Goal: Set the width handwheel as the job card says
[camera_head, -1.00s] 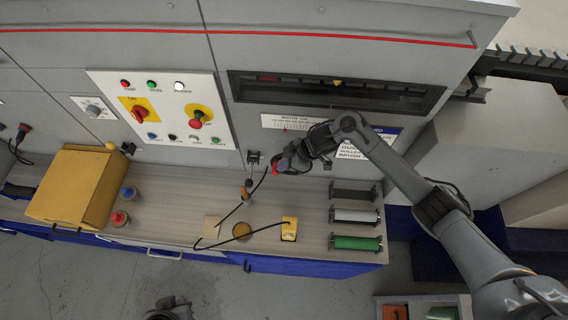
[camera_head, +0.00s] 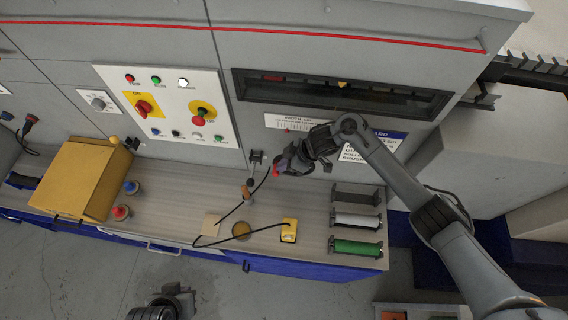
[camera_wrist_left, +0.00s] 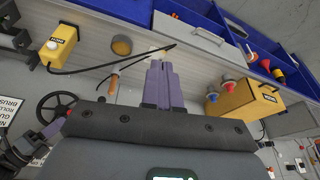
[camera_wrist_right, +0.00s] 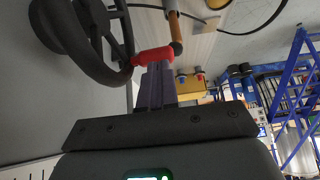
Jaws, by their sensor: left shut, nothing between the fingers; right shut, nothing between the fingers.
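The black width handwheel (camera_wrist_right: 98,40) fills the left of the right wrist view, with its red handle (camera_wrist_right: 153,56) at the rim. My right gripper (camera_wrist_right: 156,72) is shut with its fingertips at the red handle; I cannot tell whether they touch. In the head view my right gripper (camera_head: 284,166) covers most of the wheel, and the red handle (camera_head: 276,171) shows beside it. The handwheel also shows in the left wrist view (camera_wrist_left: 57,104). My left gripper (camera_wrist_left: 160,72) is shut and empty, low over the floor side in the head view (camera_head: 172,298). A tan card (camera_head: 212,224) lies on the bench; its text is unreadable.
A width scale plate (camera_head: 292,122) sits under the dark window slot (camera_head: 340,96). A control panel (camera_head: 165,105) is left of the wheel.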

